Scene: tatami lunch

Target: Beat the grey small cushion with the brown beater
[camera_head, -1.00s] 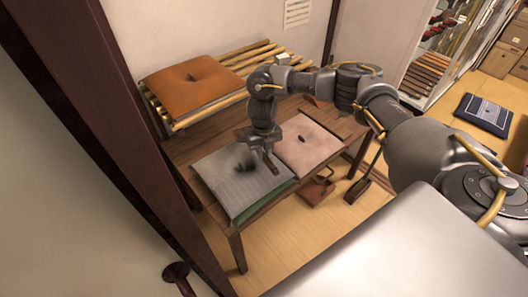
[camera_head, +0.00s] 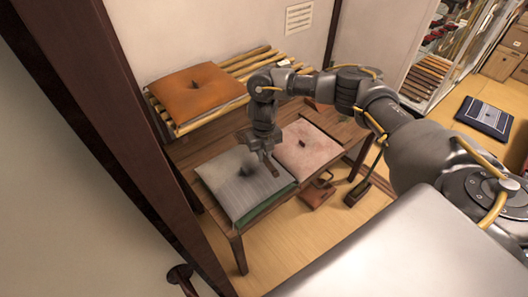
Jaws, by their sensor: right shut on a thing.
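The grey small cushion (camera_head: 226,185) lies on a brown wooden bench, on top of a green one (camera_head: 266,203). A dark smudge (camera_head: 247,169) shows on its upper face. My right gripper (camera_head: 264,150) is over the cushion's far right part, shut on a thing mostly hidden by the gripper. A short brown piece (camera_head: 272,167) sticks out below the jaws, low over the cushion; it looks like part of the brown beater. I cannot tell whether it touches the cushion. My left gripper is not in view.
A pink cushion (camera_head: 312,155) lies to the right on the bench (camera_head: 219,222). An orange cushion (camera_head: 205,94) rests on a slatted rack (camera_head: 243,62) behind. A brown object with a handle (camera_head: 318,193) stands on the floor. A dark post (camera_head: 130,165) rises at left.

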